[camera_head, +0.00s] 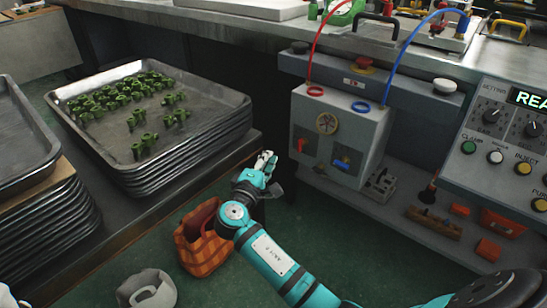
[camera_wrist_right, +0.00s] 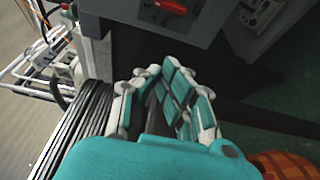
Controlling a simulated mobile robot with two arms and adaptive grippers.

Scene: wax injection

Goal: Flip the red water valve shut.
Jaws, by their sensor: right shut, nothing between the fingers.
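The red water valve (camera_head: 301,144) is a small red handle low on the left of the front of a light grey box (camera_head: 362,124). A red handle also shows at the top edge of the right wrist view (camera_wrist_right: 168,6), lying roughly crosswise and partly cut off. My right gripper (camera_head: 265,160) is shut and empty, just left of the box and apart from the valve. Its padded fingers (camera_wrist_right: 160,80) show in the right wrist view, below the red handle. My left gripper is not in view.
A blue valve (camera_head: 342,161) sits right of the red one, below a round gauge (camera_head: 327,123). Stacked metal trays (camera_head: 222,95) with green pieces stand close left of my gripper. An orange checked bag (camera_head: 203,250) is on the floor below. Red (camera_head: 313,55) and blue (camera_head: 402,55) hoses rise from the box.

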